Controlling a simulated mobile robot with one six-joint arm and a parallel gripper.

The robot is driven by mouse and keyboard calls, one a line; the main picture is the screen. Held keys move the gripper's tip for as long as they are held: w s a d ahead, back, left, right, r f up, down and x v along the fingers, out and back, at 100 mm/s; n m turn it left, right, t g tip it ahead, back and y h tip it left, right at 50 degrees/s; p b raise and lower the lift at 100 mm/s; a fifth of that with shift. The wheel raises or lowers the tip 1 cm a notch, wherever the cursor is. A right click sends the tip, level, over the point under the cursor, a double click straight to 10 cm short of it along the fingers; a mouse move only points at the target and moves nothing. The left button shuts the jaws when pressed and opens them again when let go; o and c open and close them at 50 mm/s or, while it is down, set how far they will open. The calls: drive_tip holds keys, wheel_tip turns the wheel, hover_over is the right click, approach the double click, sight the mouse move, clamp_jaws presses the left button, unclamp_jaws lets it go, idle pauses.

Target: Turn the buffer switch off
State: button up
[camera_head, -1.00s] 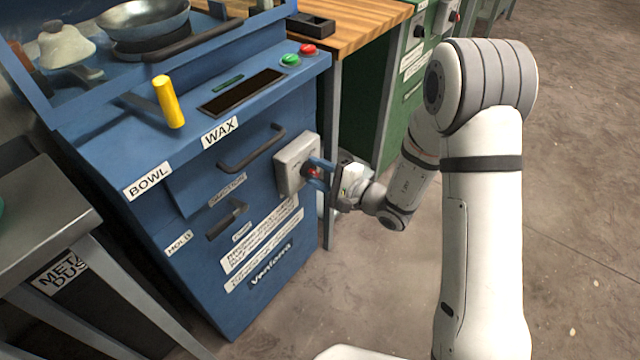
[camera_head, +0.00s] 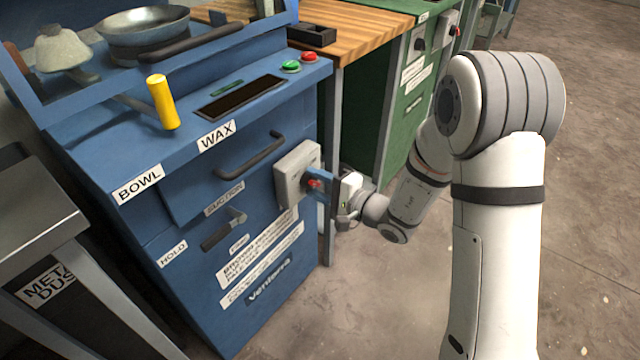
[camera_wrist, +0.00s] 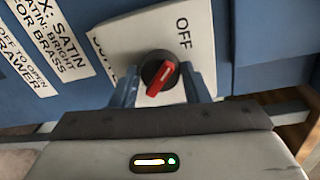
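The switch is a red-handled knob (camera_wrist: 160,74) on a pale grey plate, with OFF printed to the upper right of it. Its handle slants from lower left to upper right, its white mark towards the upper end. In the head view the switch (camera_head: 312,184) sits on a grey box (camera_head: 291,178) on the blue cabinet's front, right of the drawer handle. No buffer label is readable. My gripper (camera_wrist: 160,88) is open, its blue fingers on either side of the knob with narrow gaps. In the head view my gripper (camera_head: 322,184) is at the box, the far finger partly hidden.
The blue cabinet (camera_head: 190,262) carries a yellow-gripped lever (camera_head: 162,102), green (camera_head: 291,66) and red (camera_head: 309,56) buttons, and a drawer handle (camera_head: 250,156). A metal table (camera_head: 40,235) stands at left. A green cabinet (camera_head: 405,110) stands behind. Floor right of my arm is clear.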

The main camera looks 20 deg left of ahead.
drive_tip(key=o, duration=0.4)
drive_tip(key=shift+w, duration=0.1)
drive_tip(key=shift+c, duration=0.2)
drive_tip(key=p+v, duration=0.1)
drive_tip(key=v, duration=0.7)
drive_tip(key=shift+p, duration=0.3)
drive_tip(key=shift+r, duration=0.1)
drive_tip(key=s+d+r+n+g+h+p, duration=0.2)
drive_tip(key=s+r+n+g+p, duration=0.15)
drive_tip(key=s+r+p, duration=0.6)
drive_tip(key=s+d+r+n+g+h+p, duration=0.25)
drive_tip(key=s+r+g+p, duration=0.35)
drive_tip(key=r, duration=0.6)
drive_tip(key=s+d+r+t+h+p, duration=0.1)
drive_tip(key=d+r+t+h+p, duration=0.4)
drive_tip(key=d+r+h+p, duration=0.6)
drive_tip(key=d+r+p, duration=0.4)
drive_tip(key=d+r, duration=0.4)
drive_tip(key=shift+r+t+p, duration=0.2)
drive_tip(key=shift+t+p, duration=0.15)
